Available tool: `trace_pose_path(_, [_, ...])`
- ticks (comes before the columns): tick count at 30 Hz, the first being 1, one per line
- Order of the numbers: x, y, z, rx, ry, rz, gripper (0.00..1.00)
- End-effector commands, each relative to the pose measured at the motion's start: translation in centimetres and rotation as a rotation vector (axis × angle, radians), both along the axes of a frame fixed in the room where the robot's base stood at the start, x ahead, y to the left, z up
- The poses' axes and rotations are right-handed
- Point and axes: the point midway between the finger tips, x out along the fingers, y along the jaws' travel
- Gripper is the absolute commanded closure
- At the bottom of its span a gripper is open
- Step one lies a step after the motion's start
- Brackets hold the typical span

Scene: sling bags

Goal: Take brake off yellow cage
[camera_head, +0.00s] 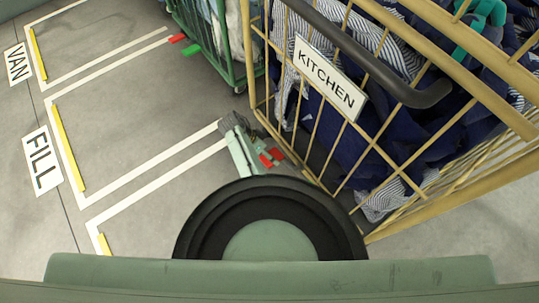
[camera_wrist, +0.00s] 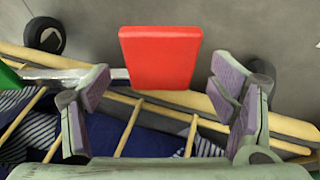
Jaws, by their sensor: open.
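The yellow cage (camera_head: 395,85) stands at the right in the head view, with a KITCHEN sign (camera_head: 330,78) on its bars. A red brake pedal (camera_head: 276,154) sticks out low at its near left corner. It shows large in the wrist view (camera_wrist: 160,52), flat and red, between and beyond the fingertips. My gripper (camera_head: 240,138) is low beside that corner, partly hidden by my arm. The wrist view shows my gripper (camera_wrist: 162,88) with fingers wide apart and nothing held. Whether a finger touches the pedal cannot be told. A green pedal (camera_wrist: 8,77) shows at the wrist view's left edge.
A green cage (camera_head: 212,35) stands behind, with a red pedal (camera_head: 177,38) and a green pedal (camera_head: 192,50). Blue and striped cloth fills the yellow cage. A dark wheel (camera_wrist: 45,35) is at the wrist view's upper left. Marked floor bays at left are clear.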

Motion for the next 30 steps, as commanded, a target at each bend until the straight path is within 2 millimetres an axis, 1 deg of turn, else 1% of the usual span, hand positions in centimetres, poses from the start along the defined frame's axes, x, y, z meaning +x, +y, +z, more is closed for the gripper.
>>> trace_pose_path(1, [0.02, -0.37, -0.55, -0.001, 0.000, -0.001, 0.22])
trace_pose_path(5, [0.02, -0.71, -1.25, 0.001, -0.001, 0.000, 0.22])
trace_pose_path(14, [0.03, -0.77, -1.40, 0.001, -0.001, 0.001, 0.22])
trace_pose_path(30, [0.02, -0.76, -1.39, 0.001, -0.001, 0.000, 0.58])
